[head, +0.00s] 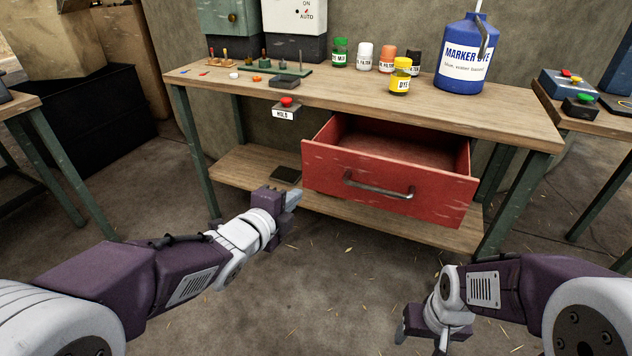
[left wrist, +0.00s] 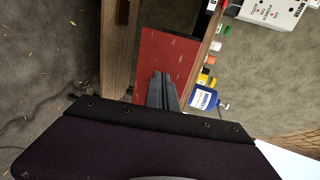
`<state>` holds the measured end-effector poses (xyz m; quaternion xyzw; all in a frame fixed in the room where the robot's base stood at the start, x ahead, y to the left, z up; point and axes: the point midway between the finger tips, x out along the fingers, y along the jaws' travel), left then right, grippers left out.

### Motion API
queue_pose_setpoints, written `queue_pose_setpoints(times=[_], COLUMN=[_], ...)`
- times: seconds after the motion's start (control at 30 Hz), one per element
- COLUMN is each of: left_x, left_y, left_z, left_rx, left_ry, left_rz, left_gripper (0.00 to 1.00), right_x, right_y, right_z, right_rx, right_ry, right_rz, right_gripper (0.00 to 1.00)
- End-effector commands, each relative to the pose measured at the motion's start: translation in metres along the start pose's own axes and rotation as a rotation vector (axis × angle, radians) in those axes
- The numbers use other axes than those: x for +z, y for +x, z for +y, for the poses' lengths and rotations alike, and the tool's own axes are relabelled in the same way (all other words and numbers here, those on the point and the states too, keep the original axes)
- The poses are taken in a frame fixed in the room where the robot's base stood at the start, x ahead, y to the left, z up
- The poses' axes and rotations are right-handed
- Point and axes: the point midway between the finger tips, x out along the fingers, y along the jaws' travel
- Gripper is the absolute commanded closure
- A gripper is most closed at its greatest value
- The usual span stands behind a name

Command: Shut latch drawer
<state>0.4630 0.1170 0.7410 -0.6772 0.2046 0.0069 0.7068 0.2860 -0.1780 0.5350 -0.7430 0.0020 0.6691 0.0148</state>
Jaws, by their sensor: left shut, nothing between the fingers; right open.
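The red drawer (head: 388,184) under the workbench (head: 500,113) stands pulled open, its empty-looking inside showing. A grey bar handle (head: 379,188) crosses its front. A small box labelled HOLD with a red button (head: 286,108) hangs under the bench edge, left of the drawer. My left gripper (head: 292,198) is shut and empty, left of the drawer front and near its lower left corner. In the left wrist view its shut fingers (left wrist: 162,88) overlap the red drawer front (left wrist: 165,60); contact cannot be told. My right gripper (head: 421,338) is low at the front right, away from the drawer.
On the bench stand a blue MARKER DYE jug (head: 467,55), a yellow-capped bottle (head: 400,76) and several other small bottles. A green rack with pegs (head: 262,66) is at the back left. The lower shelf (head: 240,172) lies beneath. The floor in front is clear.

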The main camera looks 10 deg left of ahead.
Motion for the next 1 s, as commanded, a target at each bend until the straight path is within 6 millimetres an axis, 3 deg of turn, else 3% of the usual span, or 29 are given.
queue_pose_setpoints(times=[0.2, 0.23, 0.3, 0.6, 0.8, 1.0], left_x=[0.001, 0.001, 0.000, 0.001, 0.001, 0.001], left_y=[0.023, 0.034, 0.050, 0.111, 0.131, 0.135], left_z=[-0.004, 0.003, 0.005, -0.001, -0.010, -0.012], left_rx=[0.009, 0.003, 0.002, -0.001, 0.000, 0.001], left_ry=[-0.002, 0.001, 0.001, 0.001, 0.000, 0.000], left_rz=[-0.003, -0.002, -0.002, -0.003, -0.004, -0.005], left_gripper=[1.00, 1.00, 1.00, 1.00, 1.00, 1.00], right_x=[-0.004, -0.003, -0.001, 0.001, 0.001, 0.001], right_y=[-0.034, -0.021, -0.013, 0.004, 0.008, 0.008], right_z=[-0.001, 0.000, 0.000, 0.000, 0.000, 0.000], right_rx=[0.000, 0.000, 0.000, 0.000, 0.000, 0.000], right_ry=[0.000, 0.000, 0.000, 0.000, 0.000, 0.000], right_rz=[0.001, 0.001, 0.000, -0.001, 0.000, 0.000], right_gripper=[0.32, 0.32, 0.32, 0.32, 0.32, 0.32])
